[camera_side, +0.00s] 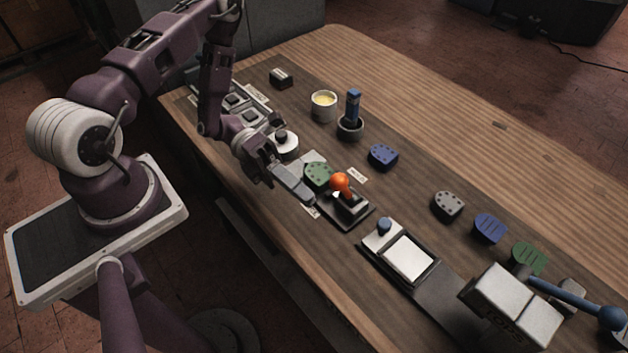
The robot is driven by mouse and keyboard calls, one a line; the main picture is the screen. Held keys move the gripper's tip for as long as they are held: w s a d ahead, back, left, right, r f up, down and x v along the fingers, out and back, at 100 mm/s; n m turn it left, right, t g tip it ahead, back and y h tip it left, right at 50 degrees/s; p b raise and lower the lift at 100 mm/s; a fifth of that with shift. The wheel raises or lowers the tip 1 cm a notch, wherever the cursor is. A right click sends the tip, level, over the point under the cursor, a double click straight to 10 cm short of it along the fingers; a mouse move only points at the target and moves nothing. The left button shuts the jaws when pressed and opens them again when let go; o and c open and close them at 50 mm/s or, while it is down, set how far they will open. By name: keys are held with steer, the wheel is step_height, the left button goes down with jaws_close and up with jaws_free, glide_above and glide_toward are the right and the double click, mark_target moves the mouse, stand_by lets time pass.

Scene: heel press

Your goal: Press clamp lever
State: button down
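The clamp (350,205) stands on a dark base plate near the middle of the table, with an orange ball knob (340,181) on its lever. The lever stands up from the clamp body. A green heel piece (317,174) lies just left of the knob, partly behind it. My gripper (292,184) is low over the table, left of the clamp, and looks apart from the knob. A long grey piece extends from it toward the clamp base; I cannot tell whether this is a finger or something held. The finger gap is hidden.
Blue (383,156), grey (449,205) and green (529,257) heel pieces lie along the table's far side. A white cup (324,106) and a blue-handled tool (353,105) stand behind. A flat white pad (408,257) and a press with a blue lever (572,295) are at right.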

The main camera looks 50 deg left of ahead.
steer(key=shift+w+d+r, duration=0.15)
steer(key=shift+w, duration=0.55)
steer(key=shift+w+d+r, duration=0.1)
steer(key=shift+w+r, duration=0.05)
steer(key=shift+w, duration=0.5)
steer(key=shift+w+r, duration=0.1)
steer(key=w+r+n, duration=0.2)
steer(key=w+n, duration=0.6)
steer(key=n, duration=0.1)
steer(key=shift+w+r+y, duration=0.25)
steer(key=shift+w+y, duration=0.05)
steer(key=shift+w, duration=0.15)
